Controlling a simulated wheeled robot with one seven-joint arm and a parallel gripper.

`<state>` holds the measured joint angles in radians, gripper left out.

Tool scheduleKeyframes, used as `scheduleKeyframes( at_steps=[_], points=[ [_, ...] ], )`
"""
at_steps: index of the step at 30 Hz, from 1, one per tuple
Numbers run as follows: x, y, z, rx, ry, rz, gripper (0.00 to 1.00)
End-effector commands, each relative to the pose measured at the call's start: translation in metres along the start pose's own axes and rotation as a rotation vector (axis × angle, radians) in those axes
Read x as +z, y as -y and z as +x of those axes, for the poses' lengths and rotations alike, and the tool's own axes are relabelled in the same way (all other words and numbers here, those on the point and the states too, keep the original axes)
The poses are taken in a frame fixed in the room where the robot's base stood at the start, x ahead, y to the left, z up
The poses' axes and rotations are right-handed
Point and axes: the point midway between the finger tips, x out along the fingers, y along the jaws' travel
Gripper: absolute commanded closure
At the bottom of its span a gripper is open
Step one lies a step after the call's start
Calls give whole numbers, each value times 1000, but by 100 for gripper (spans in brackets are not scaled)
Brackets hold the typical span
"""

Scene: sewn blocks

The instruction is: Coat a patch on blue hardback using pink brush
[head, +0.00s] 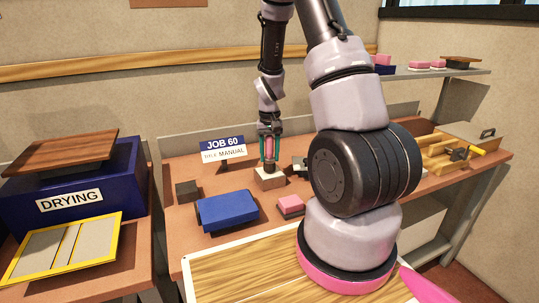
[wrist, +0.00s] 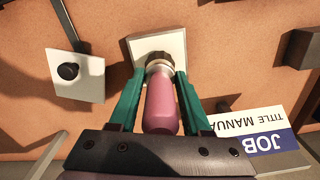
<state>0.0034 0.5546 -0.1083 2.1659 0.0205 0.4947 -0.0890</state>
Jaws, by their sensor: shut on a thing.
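My gripper (head: 269,131) points down over the work table and is shut on the pink brush (head: 269,149). In the wrist view the green fingers of my gripper (wrist: 160,85) clasp the brush's pink handle (wrist: 161,105), with its metal collar towards a pale square block (wrist: 141,46). The brush stands upright at this block, which also shows in the head view (head: 270,179); its bristles are hidden, and I cannot tell whether they are inside the block. The blue book-like block (head: 227,209), seemingly the blue hardback, lies on the table, front left of my gripper.
A JOB 60 sign (head: 222,148) stands behind the blue block. A dark block (head: 187,191) and a pink-topped block (head: 290,205) lie beside it. A pale square with a black knob (wrist: 68,71) is near the brush. Left is a DRYING box (head: 70,185); right, a wooden press (head: 455,150).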

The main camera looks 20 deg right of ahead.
Motion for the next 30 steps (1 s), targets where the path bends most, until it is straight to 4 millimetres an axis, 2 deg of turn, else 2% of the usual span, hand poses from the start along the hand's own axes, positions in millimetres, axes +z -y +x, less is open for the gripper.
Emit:
scheduleKeyframes(
  at_steps=[30],
  points=[
    [0,0,9,0,0,0,100]
  ],
)
